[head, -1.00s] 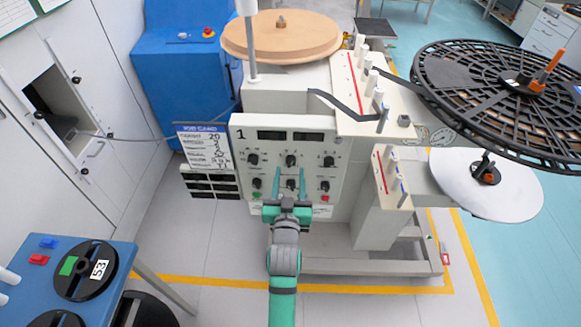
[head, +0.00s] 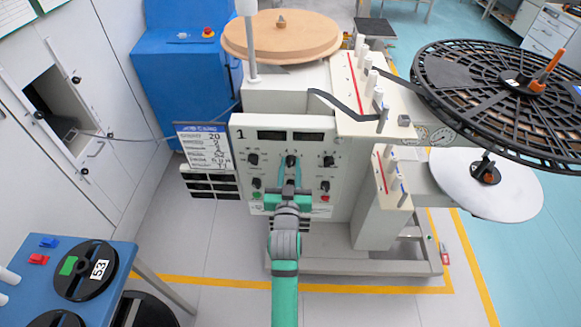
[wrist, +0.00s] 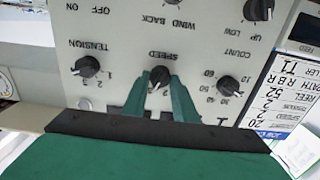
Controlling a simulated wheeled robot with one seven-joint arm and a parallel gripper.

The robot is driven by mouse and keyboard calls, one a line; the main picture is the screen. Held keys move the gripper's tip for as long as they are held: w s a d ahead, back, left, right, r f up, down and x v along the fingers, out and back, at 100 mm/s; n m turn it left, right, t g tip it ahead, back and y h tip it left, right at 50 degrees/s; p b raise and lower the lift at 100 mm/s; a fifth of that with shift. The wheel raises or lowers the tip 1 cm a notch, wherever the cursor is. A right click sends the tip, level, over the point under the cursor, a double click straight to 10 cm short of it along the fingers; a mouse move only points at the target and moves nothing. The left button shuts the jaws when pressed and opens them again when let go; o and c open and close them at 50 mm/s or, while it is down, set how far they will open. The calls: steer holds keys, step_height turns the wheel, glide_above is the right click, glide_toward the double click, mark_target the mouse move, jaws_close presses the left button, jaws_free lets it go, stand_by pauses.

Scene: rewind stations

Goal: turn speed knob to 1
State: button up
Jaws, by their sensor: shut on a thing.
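The speed knob (wrist: 161,75) is a black round knob under the SPEED label, which appears upside down in the wrist view. In the head view the speed knob (head: 291,160) is the middle one of the panel's top row. My gripper (head: 290,170) is at the panel front, its green fingers reaching up to this knob. In the wrist view my gripper (wrist: 161,82) is shut on the knob, one fingertip on each side. The fingers hide part of the dial; I cannot tell the pointer's exact setting.
The tension knob (wrist: 87,67) and the count knob (wrist: 228,86) flank the speed knob. More knobs sit below on the panel (head: 310,210). A rewind card (head: 203,147) is at the panel's left. A blue table (head: 112,262) with reels stands at front left.

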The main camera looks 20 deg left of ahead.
steer(key=shift+n, duration=0.3)
steer(key=n, duration=0.4)
steer(key=shift+a, duration=0.1)
steer(key=n, duration=0.9)
steer(key=shift+a+f, duration=0.1)
steer(key=shift+f, duration=0.05)
steer(key=shift+n, duration=2.1)
steer(key=o, duration=1.1)
